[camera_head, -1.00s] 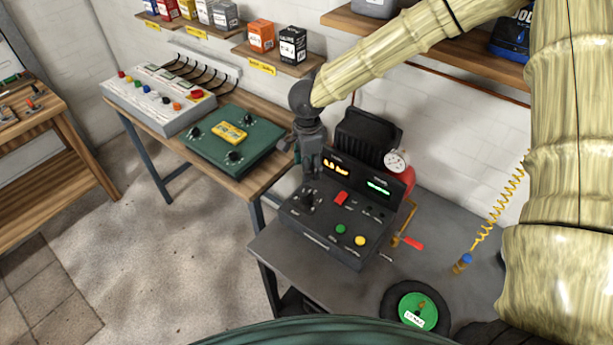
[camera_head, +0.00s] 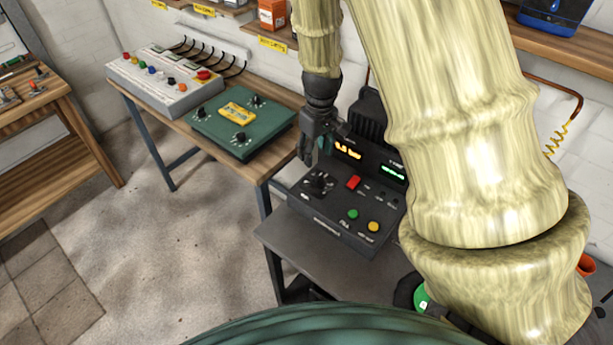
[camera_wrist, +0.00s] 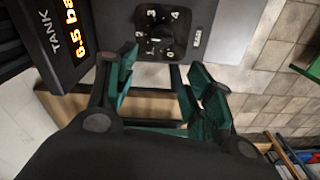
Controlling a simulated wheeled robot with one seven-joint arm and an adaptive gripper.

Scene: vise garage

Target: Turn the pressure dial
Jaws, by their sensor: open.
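The pressure dial is a black knob (camera_head: 319,184) on the left part of the dark control box (camera_head: 345,236) on the grey bench. In the wrist view the dial (camera_wrist: 157,33) sits at the top centre, with numbers around it. My gripper (camera_head: 315,155) hangs just behind and above the dial in the head view. In the wrist view its green-padded fingers (camera_wrist: 163,78) are spread apart, with nothing between them, and the dial lies beyond the tips. They look apart from it. An orange display (camera_wrist: 73,25) marked TANK reads about 6.5.
The box also carries a red switch (camera_head: 353,182), a green button (camera_head: 352,214) and a yellow button (camera_head: 373,227). A green panel (camera_head: 241,130) lies on the wooden table at left. My arm hides the bench's right side. Open floor lies left.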

